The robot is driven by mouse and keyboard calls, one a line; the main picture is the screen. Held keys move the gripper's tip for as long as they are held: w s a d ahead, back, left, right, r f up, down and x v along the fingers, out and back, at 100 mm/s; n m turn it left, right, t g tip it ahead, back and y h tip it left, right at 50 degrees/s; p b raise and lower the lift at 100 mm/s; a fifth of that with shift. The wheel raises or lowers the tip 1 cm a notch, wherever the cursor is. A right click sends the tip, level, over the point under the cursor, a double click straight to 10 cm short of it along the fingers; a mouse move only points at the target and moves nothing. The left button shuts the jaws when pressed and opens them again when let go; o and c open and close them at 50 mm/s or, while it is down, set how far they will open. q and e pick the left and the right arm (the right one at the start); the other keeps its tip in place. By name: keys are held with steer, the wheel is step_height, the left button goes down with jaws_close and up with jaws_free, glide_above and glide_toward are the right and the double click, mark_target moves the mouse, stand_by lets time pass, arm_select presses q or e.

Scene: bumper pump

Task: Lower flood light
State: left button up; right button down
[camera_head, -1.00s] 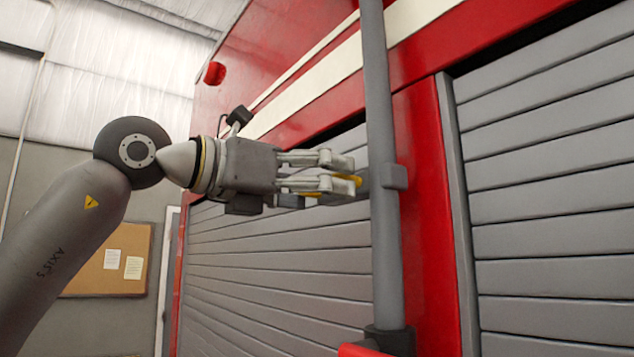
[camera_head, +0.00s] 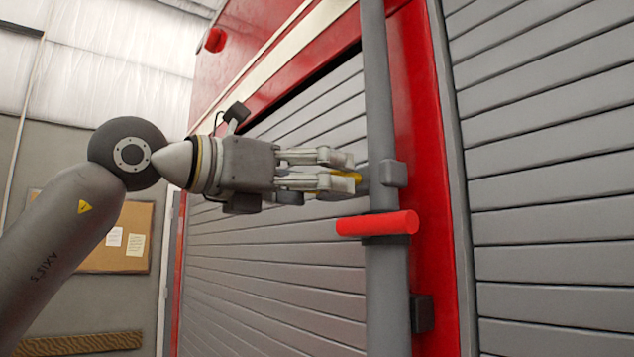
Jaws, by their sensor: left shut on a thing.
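A grey vertical pole (camera_head: 380,110) runs up the picture in front of the red vehicle, with a grey collar (camera_head: 394,173) around it. A red cylindrical bar (camera_head: 378,223) lies across the pole just below the collar. My left gripper (camera_head: 342,172) comes in level from the left and is shut on a short grey handle (camera_head: 362,181) at the collar; the fingers hide part of it. Yellow shows between the fingertips. No lamp head is in view; the pole's top is out of the picture. My right gripper is not in view.
Grey slatted shutters (camera_head: 550,180) lie behind and right of the pole. A black bracket (camera_head: 422,313) sits low beside the pole. A notice board (camera_head: 135,240) hangs on the left wall, behind my arm.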

arm_select(q)
steer(key=shift+w+d+f, duration=0.1)
steer(key=shift+d+f, duration=0.05)
steer(key=shift+f, duration=0.35)
steer(key=o, duration=1.1)
steer(key=shift+o, duration=0.9)
steer(key=shift+r, duration=0.15)
steer(key=shift+a, duration=0.2)
steer(key=v, duration=1.2)
steer(key=shift+r, duration=0.15)
steer(key=shift+d, duration=0.1)
